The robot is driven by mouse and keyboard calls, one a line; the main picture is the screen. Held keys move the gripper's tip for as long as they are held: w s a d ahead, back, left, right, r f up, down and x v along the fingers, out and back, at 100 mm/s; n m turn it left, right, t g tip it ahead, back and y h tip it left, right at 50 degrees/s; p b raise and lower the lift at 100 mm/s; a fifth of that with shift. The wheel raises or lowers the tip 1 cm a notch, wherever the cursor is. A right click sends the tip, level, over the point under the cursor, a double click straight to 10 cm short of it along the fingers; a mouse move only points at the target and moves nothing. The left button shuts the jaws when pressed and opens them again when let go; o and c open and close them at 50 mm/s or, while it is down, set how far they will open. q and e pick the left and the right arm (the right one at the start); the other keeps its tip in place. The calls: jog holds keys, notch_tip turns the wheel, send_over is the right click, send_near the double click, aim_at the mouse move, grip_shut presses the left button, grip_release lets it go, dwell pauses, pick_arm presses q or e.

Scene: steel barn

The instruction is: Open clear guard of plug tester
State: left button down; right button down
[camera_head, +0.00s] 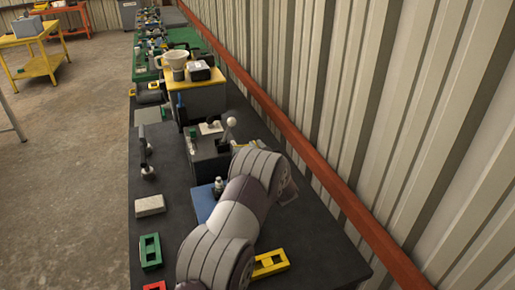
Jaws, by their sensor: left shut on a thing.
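A dark box-shaped unit (207,157) stands on the black bench, with a white-ball lever (229,128) on its top; it may be the plug tester. A blue plate (204,203) lies in front of it, with a small metal plug-like part (219,185) at its right edge. I cannot make out a clear guard. My left arm reaches up from the bottom of the picture and covers the area right of the plate. My left gripper (287,191) shows only in small part beyond the wrist. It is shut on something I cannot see. My right gripper is not in view.
A pale block (150,206), a green frame (151,251) and a yellow frame (270,263) lie on the bench (165,228). A red rail (330,185) and ribbed wall bound the right side.

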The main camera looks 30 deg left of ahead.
pick_arm(q)
jog(key=s+a+n+b, duration=0.2)
jog(key=b, duration=0.1)
jog(key=s+a+n+b, duration=0.1)
jog(key=b, duration=0.1)
jog(key=shift+s+r, duration=0.25)
jog(key=shift+r, duration=0.05)
jog(key=shift+s+a+r+n, duration=0.1)
jog(key=shift+s+r+n, duration=0.1)
jog(key=shift+n, duration=0.1)
jog(key=shift+w+r, duration=0.1)
jog(key=c, duration=1.2)
grip_release()
jog(key=shift+s+d, duration=0.3)
jog(key=shift+d, duration=0.1)
jog(key=b+v, duration=0.3)
jog(key=v, duration=0.8)
jog(key=shift+s+d, duration=0.25)
jog(key=shift+s, duration=0.05)
